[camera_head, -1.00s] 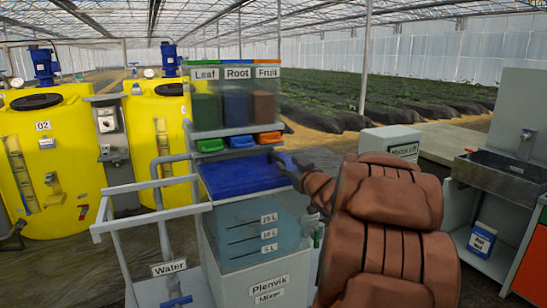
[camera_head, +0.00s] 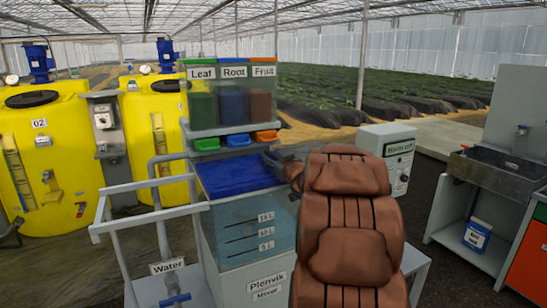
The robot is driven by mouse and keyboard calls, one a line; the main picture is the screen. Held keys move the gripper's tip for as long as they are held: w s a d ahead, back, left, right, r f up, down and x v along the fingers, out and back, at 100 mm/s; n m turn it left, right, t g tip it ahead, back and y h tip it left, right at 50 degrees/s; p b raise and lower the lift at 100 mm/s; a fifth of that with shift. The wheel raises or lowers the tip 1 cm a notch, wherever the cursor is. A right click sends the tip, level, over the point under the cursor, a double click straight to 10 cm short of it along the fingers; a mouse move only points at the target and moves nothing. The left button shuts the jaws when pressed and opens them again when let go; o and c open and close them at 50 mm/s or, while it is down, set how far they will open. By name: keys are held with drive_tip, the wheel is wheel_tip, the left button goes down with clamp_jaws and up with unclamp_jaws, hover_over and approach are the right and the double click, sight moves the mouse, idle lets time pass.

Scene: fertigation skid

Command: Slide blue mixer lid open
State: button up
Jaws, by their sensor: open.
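The blue mixer lid (camera_head: 236,180) lies flat over the top of the translucent mixer tank (camera_head: 248,228), which is marked with litre lines and labelled Plenvik Mixer. No gap in the lid's cover shows. My gripper (camera_head: 279,156) is at the lid's far right corner, small and dark in the view. Its jaws are open, and nothing shows held in them. My brown arm hides part of the gripper and the tank's right side. I cannot tell whether the fingers touch the lid.
Leaf, Root and Fruit bins (camera_head: 233,95) stand behind the lid, above green, blue and orange chutes (camera_head: 238,140). A grey control box (camera_head: 387,155) is right of my arm. A white railing (camera_head: 150,205) runs left of the tank. A sink (camera_head: 500,170) stands far right.

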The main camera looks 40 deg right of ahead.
drive_tip(key=shift+c, duration=0.3)
clamp_jaws()
drive_tip(key=shift+a, duration=0.1)
